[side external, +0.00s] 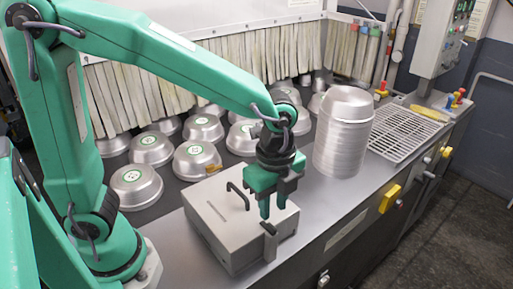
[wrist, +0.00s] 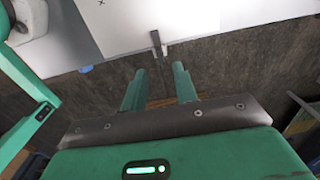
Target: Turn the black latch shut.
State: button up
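A grey box (side external: 222,222) with a lid stands on the metal counter, and its pale top shows in the wrist view (wrist: 125,25). A black handle (side external: 238,195) arches over the lid. The small dark latch (side external: 270,228) is at the box's front right edge; in the wrist view the latch (wrist: 156,42) sticks out past the edge. My gripper (side external: 273,208) points down just above the latch. In the wrist view my gripper's two green fingers (wrist: 159,70) are apart with nothing between them, and the latch lies just beyond their tips. Contact cannot be told.
A stack of metal pans (side external: 340,140) stands right of my gripper. Several upturned pans (side external: 196,160) sit on the dark belt behind the box, before a strip curtain (side external: 150,85). A wire rack (side external: 405,132) lies farther right. The counter has a front edge near the box.

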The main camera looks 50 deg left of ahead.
aim_at(269, 223)
jog(key=shift+r, duration=1.2)
jog(key=shift+a+r+n, duration=0.25)
jog(key=shift+a+n, duration=0.15)
jog(key=shift+a, duration=0.1)
jog(key=s+a+r+n+t, duration=0.2)
jog(key=s+a+n, duration=0.1)
jog(key=a+n, duration=0.4)
jog(key=s+a+r+n+t, duration=0.3)
jog(key=s+a+n, duration=0.1)
jog(key=a+n, duration=0.4)
jog(key=shift+s+a+r+n+t, duration=0.2)
jog(key=shift+s+n+t, duration=0.1)
jog(key=shift+n, duration=0.9)
